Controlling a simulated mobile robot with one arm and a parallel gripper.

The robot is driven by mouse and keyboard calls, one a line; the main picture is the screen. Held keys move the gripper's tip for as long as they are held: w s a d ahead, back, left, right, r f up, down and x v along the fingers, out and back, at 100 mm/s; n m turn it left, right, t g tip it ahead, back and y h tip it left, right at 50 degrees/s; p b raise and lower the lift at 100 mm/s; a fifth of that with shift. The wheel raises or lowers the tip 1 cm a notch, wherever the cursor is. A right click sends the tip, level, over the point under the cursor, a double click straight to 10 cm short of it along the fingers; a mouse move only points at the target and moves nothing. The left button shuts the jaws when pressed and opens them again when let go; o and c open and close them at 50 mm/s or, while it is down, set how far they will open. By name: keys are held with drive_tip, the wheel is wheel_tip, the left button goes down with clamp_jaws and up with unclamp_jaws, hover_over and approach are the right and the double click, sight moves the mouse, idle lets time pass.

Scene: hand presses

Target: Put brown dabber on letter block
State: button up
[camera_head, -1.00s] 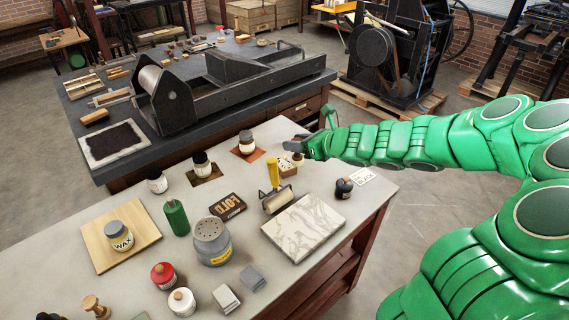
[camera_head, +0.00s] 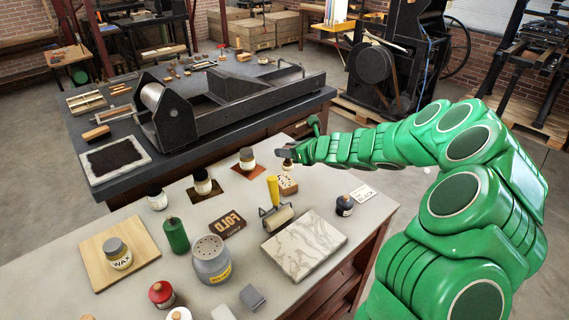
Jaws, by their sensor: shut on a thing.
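My gripper (camera_head: 286,154) is shut on a small pale thing with a dark top, apparently the brown dabber (camera_head: 287,165). It holds it above the back edge of the near table; its colour is hard to make out. Just below it stands a small tan block with a spotted top (camera_head: 288,186); a gap seems to lie between them. A dark brown block with the pale letters "FOLD" (camera_head: 227,223) lies in the middle of the table, to the left and nearer. I cannot tell for certain which of these two is the letter block.
A yellow-handled roller (camera_head: 274,212) and a marble slab (camera_head: 304,246) lie in front of the tan block. Dark-capped jars (camera_head: 247,160) stand to the left, two on brown squares. A black bottle (camera_head: 345,206) stands right.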

drive_tip(key=shift+w+a+f, duration=0.2)
drive_tip(key=shift+w+f, duration=0.6)
drive_tip(key=shift+f, duration=0.7)
drive_tip(key=shift+w+a+f, duration=0.25)
drive_tip(key=shift+w+f, duration=0.6)
drive_tip(key=shift+f, duration=0.65)
drive_tip(key=shift+w+a+f, duration=0.2)
drive_tip(key=shift+w+f, duration=0.6)
drive_tip(key=shift+f, duration=0.7)
drive_tip(key=shift+f, duration=0.1)
drive_tip(key=o, duration=1.1)
drive_tip(key=shift+o, duration=0.2)
drive_tip(key=shift+s+d+r, duration=0.15)
drive_tip(key=shift+d+r, duration=0.05)
drive_tip(key=shift+d, duration=0.05)
drive_tip(key=v, duration=1.1)
drive_tip(key=shift+s+d, duration=0.2)
drive_tip(key=shift+a+r, duration=0.1)
